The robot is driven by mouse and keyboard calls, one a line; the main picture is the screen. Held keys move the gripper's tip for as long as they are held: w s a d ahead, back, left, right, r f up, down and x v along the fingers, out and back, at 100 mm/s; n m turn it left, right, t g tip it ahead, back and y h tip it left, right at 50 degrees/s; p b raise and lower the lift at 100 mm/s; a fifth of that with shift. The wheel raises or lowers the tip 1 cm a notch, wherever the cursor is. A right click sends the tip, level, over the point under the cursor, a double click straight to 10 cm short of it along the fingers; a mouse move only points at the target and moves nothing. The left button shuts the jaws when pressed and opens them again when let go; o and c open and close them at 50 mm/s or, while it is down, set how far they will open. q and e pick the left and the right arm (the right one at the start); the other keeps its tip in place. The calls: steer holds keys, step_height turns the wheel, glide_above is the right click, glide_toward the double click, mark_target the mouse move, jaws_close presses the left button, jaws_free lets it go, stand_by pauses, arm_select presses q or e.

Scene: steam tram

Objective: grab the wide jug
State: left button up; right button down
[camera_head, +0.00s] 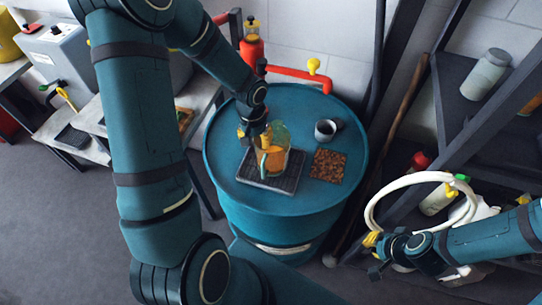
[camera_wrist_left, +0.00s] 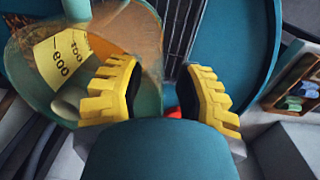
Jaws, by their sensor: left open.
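The wide jug (camera_head: 272,160) is see-through with an orange-yellow band and stands upright on a dark slatted tray (camera_head: 262,184) on the blue drum. In the left wrist view the jug (camera_wrist_left: 130,40) fills the upper left, its yellow label showing numbers. My left gripper (camera_head: 250,134) is just above and beside the jug at its rim. In the wrist view the left gripper's yellow fingers (camera_wrist_left: 162,92) are apart with nothing clearly between them; the left finger overlaps the jug in view, and I cannot tell if it touches. My right gripper (camera_head: 373,252) is off to the right, away from the drum.
A small grey cup (camera_head: 325,130) and a brown speckled mat (camera_head: 328,165) lie right of the jug on the drum top (camera_head: 225,150). A dark shelf rack (camera_head: 455,100) stands at right.

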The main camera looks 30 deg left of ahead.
arm_select(q)
steer(key=shift+f, duration=0.1)
jaws_close()
stand_by(0.4)
